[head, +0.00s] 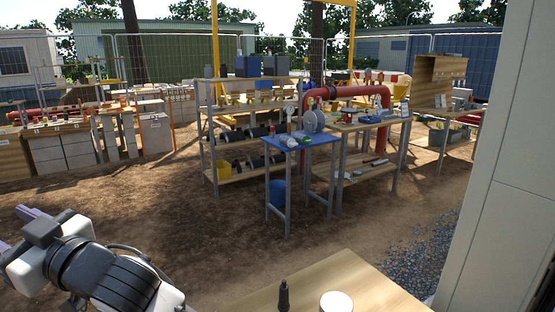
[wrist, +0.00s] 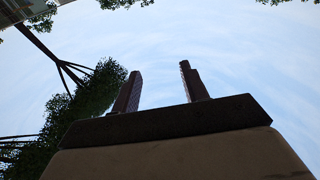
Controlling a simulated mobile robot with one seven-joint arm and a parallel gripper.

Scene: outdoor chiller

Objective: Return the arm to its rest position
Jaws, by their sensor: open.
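My arm comes in at the lower left of the head view, its end pointing to the upper left. My gripper (head: 32,214) is at the far left of that view, over bare ground, and only part of its fingers shows. In the wrist view my gripper (wrist: 160,85) has its two fingers standing wide apart with nothing between them. Behind the fingers there is only sky, with trees at the left. The gripper touches nothing that I can see.
A wooden tabletop (head: 335,285) close below bears a dark bottle-like object (head: 284,296) and a white cylinder (head: 336,302). A pale wall panel (head: 510,170) closes the right side. A blue-topped table (head: 303,144) and shelves (head: 215,140) stand farther off. The dirt ground (head: 130,205) between is clear.

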